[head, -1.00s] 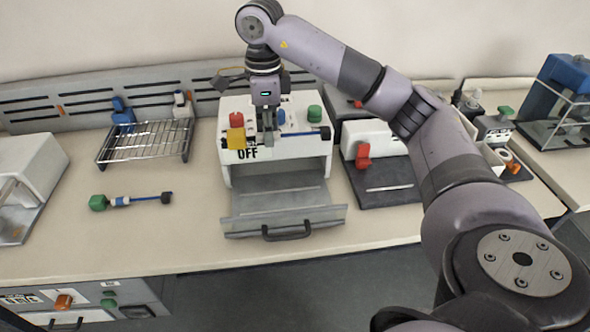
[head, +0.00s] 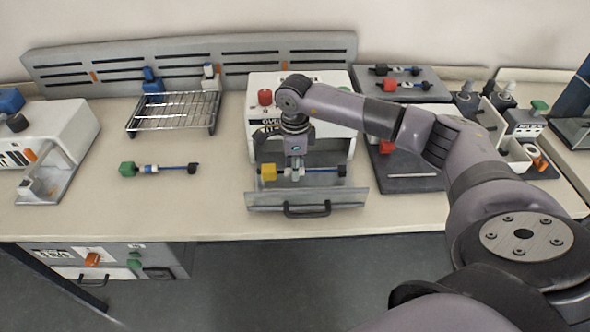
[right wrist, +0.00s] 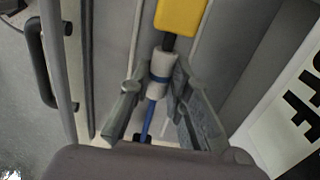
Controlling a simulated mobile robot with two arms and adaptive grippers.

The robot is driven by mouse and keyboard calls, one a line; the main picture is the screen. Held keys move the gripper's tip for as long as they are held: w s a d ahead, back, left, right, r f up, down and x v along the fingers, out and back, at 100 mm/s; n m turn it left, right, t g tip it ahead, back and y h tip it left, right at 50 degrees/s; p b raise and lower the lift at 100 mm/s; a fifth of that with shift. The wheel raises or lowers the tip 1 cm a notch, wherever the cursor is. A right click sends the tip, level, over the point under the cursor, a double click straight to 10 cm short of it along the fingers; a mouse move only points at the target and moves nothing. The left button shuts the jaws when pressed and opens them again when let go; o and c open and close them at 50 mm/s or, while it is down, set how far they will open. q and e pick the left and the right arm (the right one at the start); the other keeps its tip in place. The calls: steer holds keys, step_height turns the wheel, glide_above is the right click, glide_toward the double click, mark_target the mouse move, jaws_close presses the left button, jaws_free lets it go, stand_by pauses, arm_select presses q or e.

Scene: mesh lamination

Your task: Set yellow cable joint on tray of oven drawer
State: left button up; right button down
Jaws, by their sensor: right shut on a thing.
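The yellow cable joint (head: 268,172) has a yellow block at one end, a blue cable and a black end piece. My right gripper (head: 294,175) is shut on its white middle collar, seen between the fingers in the right wrist view (right wrist: 161,66). The joint lies level, left to right, over the open oven drawer (head: 307,200). The drawer's tray floor is mostly hidden, and I cannot tell whether the joint touches it. The oven (head: 258,88) stands behind with a red button on top. My left gripper is not in view.
A green-ended cable joint (head: 127,168) lies on the bench to the left. A wire rack (head: 172,111) stands behind it. More cable joints lie on a dark plate (head: 418,92) at the back right. The bench between rack and drawer is clear.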

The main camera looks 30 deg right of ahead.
steer(key=shift+f, duration=0.8)
steer(key=shift+f, duration=0.1)
steer(key=c, duration=1.8)
jaws_free()
steer(key=shift+r, duration=0.3)
step_height(320, 180, up, 12)
steer(key=shift+f+b, duration=0.15)
steer(key=shift+b, duration=0.9)
